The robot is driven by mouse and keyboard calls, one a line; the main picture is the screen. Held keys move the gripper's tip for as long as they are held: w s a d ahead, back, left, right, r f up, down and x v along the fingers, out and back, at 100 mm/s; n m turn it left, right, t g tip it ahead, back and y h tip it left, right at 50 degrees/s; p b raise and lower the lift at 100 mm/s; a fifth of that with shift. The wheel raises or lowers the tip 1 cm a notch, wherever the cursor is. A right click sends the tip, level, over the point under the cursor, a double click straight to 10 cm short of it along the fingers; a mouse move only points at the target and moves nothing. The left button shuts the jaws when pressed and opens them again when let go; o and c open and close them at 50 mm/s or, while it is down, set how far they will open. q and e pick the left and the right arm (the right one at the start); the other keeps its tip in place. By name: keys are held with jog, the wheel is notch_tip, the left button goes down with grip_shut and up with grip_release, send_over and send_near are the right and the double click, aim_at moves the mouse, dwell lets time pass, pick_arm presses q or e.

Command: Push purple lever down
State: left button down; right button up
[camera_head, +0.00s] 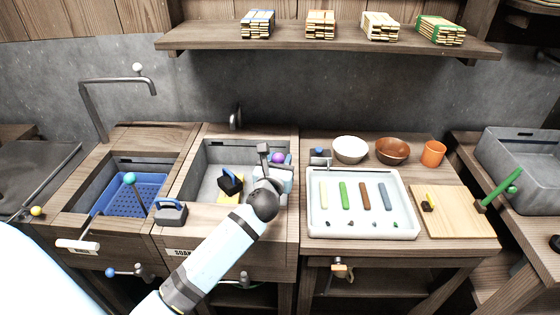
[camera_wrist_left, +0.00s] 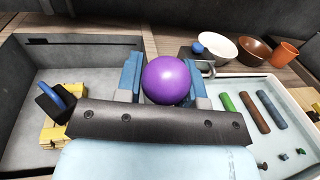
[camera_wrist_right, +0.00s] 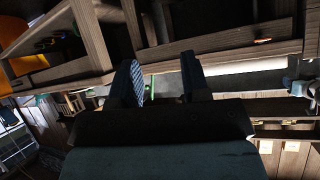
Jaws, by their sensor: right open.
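The purple lever's round knob (camera_head: 278,158) shows at the right rim of the soaking basin in the head view. In the left wrist view the purple knob (camera_wrist_left: 166,80) sits between my left gripper's two blue fingers (camera_wrist_left: 165,88). These fingers are spread apart, one on each side of the knob; whether they touch it I cannot tell. My left gripper (camera_head: 273,172) partly hides the lever in the head view, and its shaft is hidden. My right gripper (camera_wrist_right: 164,82) is open and empty in the right wrist view, away from the lever.
The basin (camera_head: 200,166) holds a yellow block with a blue-handled tool. A sink with a blue basket (camera_head: 133,192) and teal-knobbed lever is at left. A white tray (camera_head: 316,222) with coloured bars, bowls (camera_head: 350,150) and an orange cup (camera_head: 433,153) are at right.

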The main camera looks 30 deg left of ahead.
pick_arm(q)
notch_tip(320, 180, down, 5)
jog(key=shift+r+b, duration=0.15)
jog(key=shift+b, duration=0.85)
pick_arm(e)
jog(key=shift+w+a+f, duration=0.1)
jog(key=shift+w+f, duration=0.1)
pick_arm(q)
jog(key=c, duration=0.8)
grip_release()
pick_arm(e)
jog(key=shift+s+f, duration=0.1)
jog(key=shift+f, duration=0.05)
pick_arm(q)
jog(key=shift+s+r, duration=0.1)
jog(key=v, duration=1.3)
jog(key=shift+s+d, duration=0.15)
jog(key=shift+s, duration=0.2)
